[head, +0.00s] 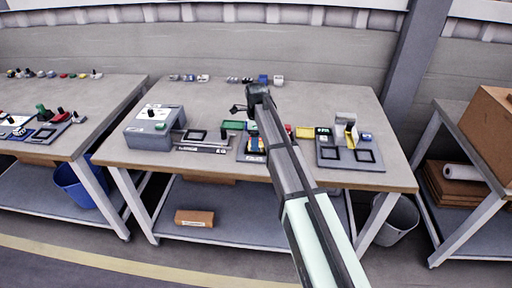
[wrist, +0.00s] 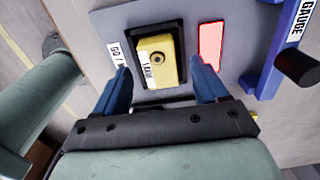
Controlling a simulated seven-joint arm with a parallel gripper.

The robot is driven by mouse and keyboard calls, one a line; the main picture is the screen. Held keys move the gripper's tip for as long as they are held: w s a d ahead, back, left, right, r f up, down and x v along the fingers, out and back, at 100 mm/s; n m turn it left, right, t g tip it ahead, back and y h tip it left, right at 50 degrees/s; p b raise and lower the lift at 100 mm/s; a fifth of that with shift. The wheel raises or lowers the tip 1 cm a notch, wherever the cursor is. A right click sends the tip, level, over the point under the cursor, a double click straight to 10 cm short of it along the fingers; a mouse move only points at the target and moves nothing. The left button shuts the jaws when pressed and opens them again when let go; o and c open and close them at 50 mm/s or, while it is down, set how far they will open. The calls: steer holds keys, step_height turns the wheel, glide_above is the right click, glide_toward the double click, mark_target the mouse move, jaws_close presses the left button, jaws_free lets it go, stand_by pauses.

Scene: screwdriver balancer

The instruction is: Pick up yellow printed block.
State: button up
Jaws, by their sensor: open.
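The yellow printed block (wrist: 165,48) sits in a black-rimmed recess (wrist: 181,30) on a grey panel in the wrist view. It has a dark round mark on top and a white label with print on one side. My gripper (wrist: 160,67) is open, with its blue fingers to the left and right of the block's near end. I cannot tell whether either finger touches it. In the head view my arm covers much of this panel (head: 245,155), and I cannot pick out the block surely.
A red-pink rectangle (wrist: 211,46) lies right of the recess. A blue gauge bracket (wrist: 281,50) with a black knob (wrist: 297,67) rises further right. In the head view a grey box (head: 152,134) and a fixture plate (head: 350,163) flank my arm on the workbench (head: 330,95).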

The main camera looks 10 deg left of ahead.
steer(key=shift+f, duration=0.75)
steer(key=shift+c, duration=0.4)
steer(key=c, duration=1.1)
